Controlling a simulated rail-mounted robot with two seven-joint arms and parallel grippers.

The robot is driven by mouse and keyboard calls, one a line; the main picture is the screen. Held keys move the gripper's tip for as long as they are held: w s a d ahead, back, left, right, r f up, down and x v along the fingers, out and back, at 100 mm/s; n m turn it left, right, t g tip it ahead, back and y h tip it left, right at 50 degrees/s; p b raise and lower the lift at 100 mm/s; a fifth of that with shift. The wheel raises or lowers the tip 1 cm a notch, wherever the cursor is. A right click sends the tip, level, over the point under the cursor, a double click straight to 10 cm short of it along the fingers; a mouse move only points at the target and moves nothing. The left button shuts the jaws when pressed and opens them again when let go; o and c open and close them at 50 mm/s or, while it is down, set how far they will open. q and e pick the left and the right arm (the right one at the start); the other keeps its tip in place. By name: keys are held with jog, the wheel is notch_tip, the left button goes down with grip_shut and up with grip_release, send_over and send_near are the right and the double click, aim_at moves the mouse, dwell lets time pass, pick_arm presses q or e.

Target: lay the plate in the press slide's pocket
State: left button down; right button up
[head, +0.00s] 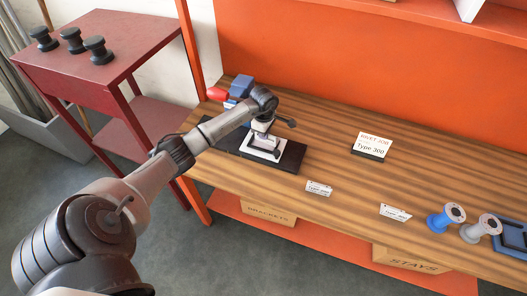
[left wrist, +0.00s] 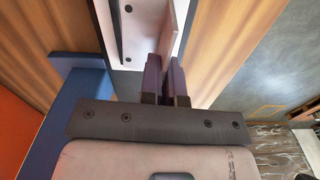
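The press (head: 263,149) stands on a dark base (head: 288,158) toward the left of the wooden bench. Its pale slab with dark screw holes (left wrist: 127,32) shows in the left wrist view. My left gripper (head: 263,134) is low over the press in the head view. In the left wrist view its two dark fingers (left wrist: 167,82) are close together, with a narrow gap. A thin pale plate (left wrist: 176,30) stands on edge and runs between them; the fingers look shut on it. The pocket cannot be made out clearly. My right gripper is out of view.
A blue block (head: 240,86) and a red part (head: 217,94) lie behind the press. A sign (head: 373,143), small labels (head: 319,188), a blue spool (head: 446,217), a grey spool (head: 481,229) and a blue tray (head: 514,236) are to the right.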

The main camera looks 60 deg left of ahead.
pick_arm(q)
jog(key=shift+s+a+f+n+b, duration=0.3)
jog(key=shift+a+f+n, duration=0.2)
jog(key=shift+a+f, duration=0.35)
jog(key=shift+f, duration=1.45)
jog(key=shift+f, duration=0.1)
jog(key=shift+f, duration=0.1)
jog(key=c, duration=1.3)
grip_release()
jog(key=shift+c, duration=0.2)
